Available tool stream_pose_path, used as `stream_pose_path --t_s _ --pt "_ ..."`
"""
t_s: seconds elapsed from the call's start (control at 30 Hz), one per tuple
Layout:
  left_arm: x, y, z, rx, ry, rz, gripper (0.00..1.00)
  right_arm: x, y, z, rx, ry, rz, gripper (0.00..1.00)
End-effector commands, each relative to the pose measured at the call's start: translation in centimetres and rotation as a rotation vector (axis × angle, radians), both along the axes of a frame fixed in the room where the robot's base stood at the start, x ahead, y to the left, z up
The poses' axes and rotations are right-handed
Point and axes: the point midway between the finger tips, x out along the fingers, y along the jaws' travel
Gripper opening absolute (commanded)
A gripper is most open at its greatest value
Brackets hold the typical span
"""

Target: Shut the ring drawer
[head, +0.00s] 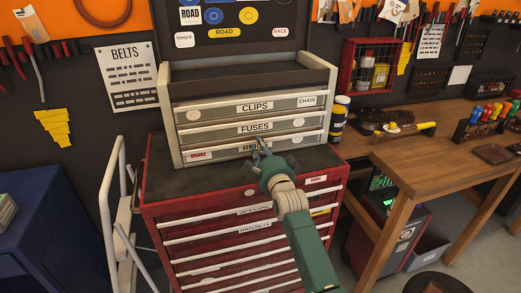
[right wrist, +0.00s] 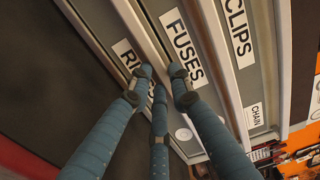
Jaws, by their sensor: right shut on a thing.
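The ring drawer (head: 225,151) is the lowest of three grey drawers in the upper chest, under the fuses drawer (head: 225,131) and the clips drawer (head: 220,112). Its front looks about level with the others; a small gap cannot be ruled out. My right gripper (head: 262,146) is at the middle of the ring drawer's front and partly hides its label. In the right wrist view, my right gripper's blue fingers (right wrist: 158,84) are closed around the ring drawer's handle edge, beside its label (right wrist: 124,52). My left gripper is not in view.
The grey chest stands on a red cabinet (head: 175,220), with a dark bare top (head: 165,175) in front of it. A wooden workbench (head: 420,150) stands at the right. A white folding frame (head: 112,200) and a blue cabinet (head: 45,215) stand at the left.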

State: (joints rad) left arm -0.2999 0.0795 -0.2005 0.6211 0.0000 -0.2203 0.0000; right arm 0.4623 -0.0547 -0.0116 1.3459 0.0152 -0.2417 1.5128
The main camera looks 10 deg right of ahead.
Motion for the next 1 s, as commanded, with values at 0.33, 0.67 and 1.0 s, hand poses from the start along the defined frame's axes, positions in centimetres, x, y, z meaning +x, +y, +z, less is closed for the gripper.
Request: stream_pose_path --t_s 0.33,0.67,1.0 --pt "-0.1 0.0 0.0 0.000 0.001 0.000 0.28 0.0 0.0 0.2 0.000 -0.004 -0.001 0.39" --pt "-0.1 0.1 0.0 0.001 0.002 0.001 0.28 -2.7 -0.2 0.0 0.000 -0.003 -0.001 0.39" --pt "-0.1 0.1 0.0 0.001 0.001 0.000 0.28 -9.5 -0.4 0.0 0.001 -0.002 0.000 0.39"
